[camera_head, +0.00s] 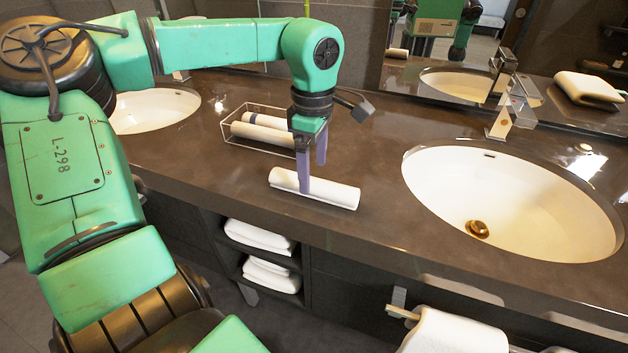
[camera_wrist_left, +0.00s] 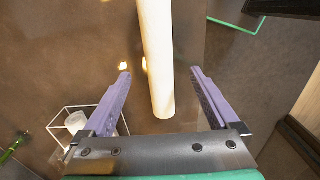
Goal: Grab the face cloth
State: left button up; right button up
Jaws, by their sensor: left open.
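A white rolled face cloth (camera_head: 335,193) lies on the dark counter (camera_head: 370,160), between the two sinks near the front edge. My left gripper (camera_head: 313,175) is open over it, pointing down, with one finger in front of the roll and the other behind it. In the left wrist view the roll (camera_wrist_left: 156,50) runs lengthwise between the two spread fingers of the gripper (camera_wrist_left: 161,74), with a gap on each side. Its near end reaches back toward the palm. My right gripper is not in view.
A wire basket (camera_head: 229,130) with white rolled cloths stands behind the roll. A white sink (camera_head: 510,200) with a tap (camera_head: 508,105) is at the right, another sink (camera_head: 155,110) at the left. Folded towels (camera_head: 258,237) sit on shelves below. A mirror is behind.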

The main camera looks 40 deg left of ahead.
aim_at(313, 178)
pick_arm(q)
notch_tip(313, 178, down, 4)
jog(key=c, duration=1.4)
